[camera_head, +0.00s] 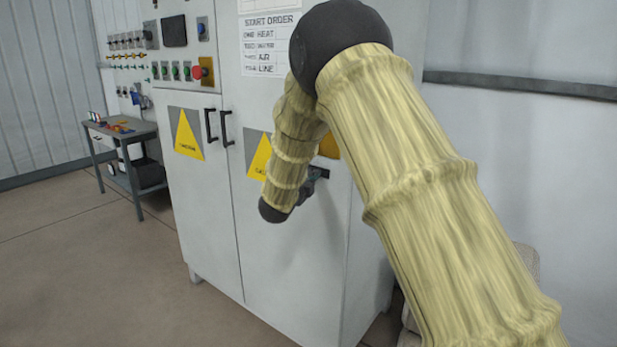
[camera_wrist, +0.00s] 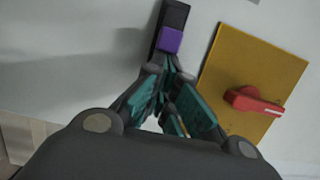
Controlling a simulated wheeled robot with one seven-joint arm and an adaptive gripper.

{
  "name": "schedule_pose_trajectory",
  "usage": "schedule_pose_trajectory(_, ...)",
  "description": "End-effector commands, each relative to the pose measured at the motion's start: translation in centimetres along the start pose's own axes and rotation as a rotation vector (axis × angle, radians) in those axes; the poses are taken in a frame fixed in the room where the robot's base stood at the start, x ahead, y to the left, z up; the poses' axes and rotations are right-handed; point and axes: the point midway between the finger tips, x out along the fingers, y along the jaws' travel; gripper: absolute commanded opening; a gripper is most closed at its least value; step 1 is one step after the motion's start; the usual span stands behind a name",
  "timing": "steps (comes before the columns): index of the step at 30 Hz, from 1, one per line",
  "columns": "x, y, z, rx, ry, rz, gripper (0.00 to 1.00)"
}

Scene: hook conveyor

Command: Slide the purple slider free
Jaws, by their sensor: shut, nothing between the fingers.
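The purple slider (camera_wrist: 171,40) is a small block on a dark upright track (camera_wrist: 177,14) fixed to a pale cabinet face in the wrist view. My gripper (camera_wrist: 168,66) is shut and empty, with its teal fingers converging at the tips. The fingertips are just below the slider's lower edge in the picture. I cannot tell whether they touch it. In the head view my gripper (camera_head: 316,178) is partly hidden behind my arm at the cabinet's side, and the slider is not visible there.
A yellow plate (camera_wrist: 255,80) with a red rotary handle (camera_wrist: 253,102) is close right of my gripper in the wrist view. The white cabinet (camera_head: 205,215) has black door handles (camera_head: 225,128). A grey table (camera_head: 124,132) stands far left. The floor in front is clear.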

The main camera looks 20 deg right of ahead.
Motion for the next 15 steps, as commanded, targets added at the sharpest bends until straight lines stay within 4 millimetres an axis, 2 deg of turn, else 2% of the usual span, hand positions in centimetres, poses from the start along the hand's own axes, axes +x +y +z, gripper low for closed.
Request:
schedule_pose_trajectory(5, -0.2, 0.1, -0.5, 0.001, -0.004, 0.0, 0.0)
schedule_pose_trajectory(11, -0.7, 0.3, -2.3, 0.002, -0.012, 0.002, 0.0)
schedule_pose_trajectory(15, -3.6, 0.1, -2.1, 0.001, -0.015, 0.001, 0.0)
